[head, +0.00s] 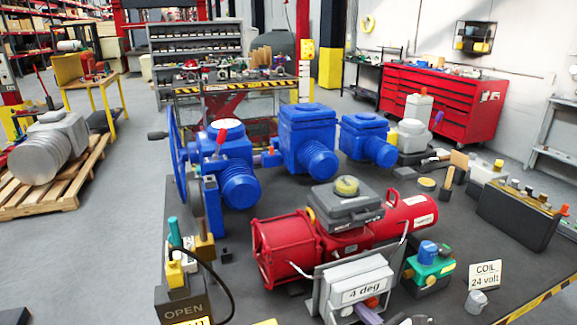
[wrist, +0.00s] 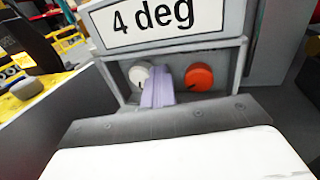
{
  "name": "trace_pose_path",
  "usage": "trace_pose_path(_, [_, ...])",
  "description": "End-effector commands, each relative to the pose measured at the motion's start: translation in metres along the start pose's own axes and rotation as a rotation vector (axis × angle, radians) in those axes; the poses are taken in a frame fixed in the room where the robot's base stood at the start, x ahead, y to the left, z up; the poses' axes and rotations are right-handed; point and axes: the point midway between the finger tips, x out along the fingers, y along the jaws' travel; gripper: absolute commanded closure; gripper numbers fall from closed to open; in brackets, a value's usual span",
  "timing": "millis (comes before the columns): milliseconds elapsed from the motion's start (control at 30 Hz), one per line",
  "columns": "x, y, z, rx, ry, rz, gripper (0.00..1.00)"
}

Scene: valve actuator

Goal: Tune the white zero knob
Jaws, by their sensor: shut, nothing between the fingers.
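The white zero knob (wrist: 139,77) shows in the wrist view on the grey box (wrist: 236,65), under its "4 deg" display (wrist: 155,22). It is round, with a dark mark low on its face. The orange-red knob (wrist: 199,78) sits to its right. My gripper (wrist: 160,74) has lavender fingers, closed together and empty. They stand between the two knobs and overlap the white knob's right edge in the picture. I cannot tell whether they touch it. In the head view the box with its display (head: 362,289) is at the lower middle, with my gripper (head: 367,313) before it.
A red actuator (head: 285,247) lies behind the box on the dark table. A green and blue device (head: 430,263) stands to the right, with a "COIL 24 volt" sign (head: 486,274).

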Motion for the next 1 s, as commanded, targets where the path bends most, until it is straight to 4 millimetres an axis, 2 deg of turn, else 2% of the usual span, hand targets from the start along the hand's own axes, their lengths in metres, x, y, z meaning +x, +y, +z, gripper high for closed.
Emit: trace_pose_path(1000, [0.0015, 0.0034, 0.0077, 0.0, 0.0, 0.008, 1.0])
